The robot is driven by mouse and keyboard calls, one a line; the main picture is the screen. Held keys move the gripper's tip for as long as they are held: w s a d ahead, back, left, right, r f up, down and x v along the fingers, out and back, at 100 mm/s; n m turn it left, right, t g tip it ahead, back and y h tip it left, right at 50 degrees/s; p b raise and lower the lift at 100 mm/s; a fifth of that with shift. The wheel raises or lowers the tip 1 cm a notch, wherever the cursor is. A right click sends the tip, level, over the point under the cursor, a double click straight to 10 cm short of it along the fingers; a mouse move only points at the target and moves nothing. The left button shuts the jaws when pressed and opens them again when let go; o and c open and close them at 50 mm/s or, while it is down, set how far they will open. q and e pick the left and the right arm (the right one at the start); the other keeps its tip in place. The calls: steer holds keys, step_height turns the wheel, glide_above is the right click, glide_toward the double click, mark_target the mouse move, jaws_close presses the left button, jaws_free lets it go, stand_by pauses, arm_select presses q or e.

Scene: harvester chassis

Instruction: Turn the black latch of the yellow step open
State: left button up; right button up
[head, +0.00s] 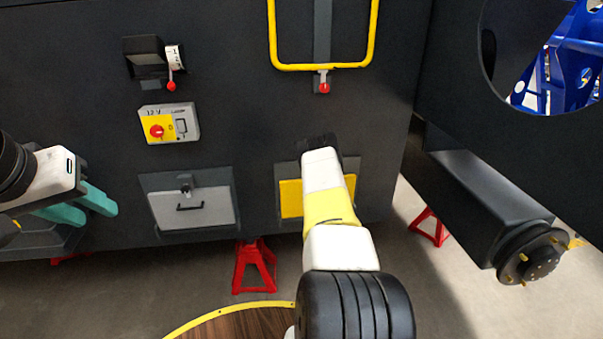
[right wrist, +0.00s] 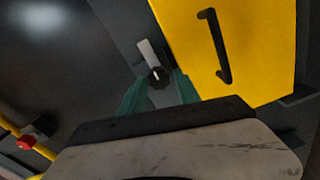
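The yellow step (head: 291,198) is a panel low on the dark chassis, partly hidden behind my right arm in the head view. The right wrist view shows the yellow step (right wrist: 235,50) close up, with a black bar handle (right wrist: 215,45). The black latch (right wrist: 158,77) is a round knob beside a pale metal strip at the step's edge. My right gripper (right wrist: 160,85) is open, with one teal finger on each side of the latch; contact cannot be told. The head view hides these fingers and the latch. My left gripper (head: 97,213) is open and empty at the left.
A grey panel with a latch (head: 193,207) is left of the step. Above are a switch box (head: 169,124) and a yellow rail (head: 322,67). Red stands (head: 254,266) are on the floor. A wheel hub (head: 532,257) sticks out at the right.

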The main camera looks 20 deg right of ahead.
steer(key=shift+o, duration=0.8)
steer(key=v, duration=0.7)
steer(key=shift+s+a, duration=0.15)
steer(key=shift+s, duration=0.25)
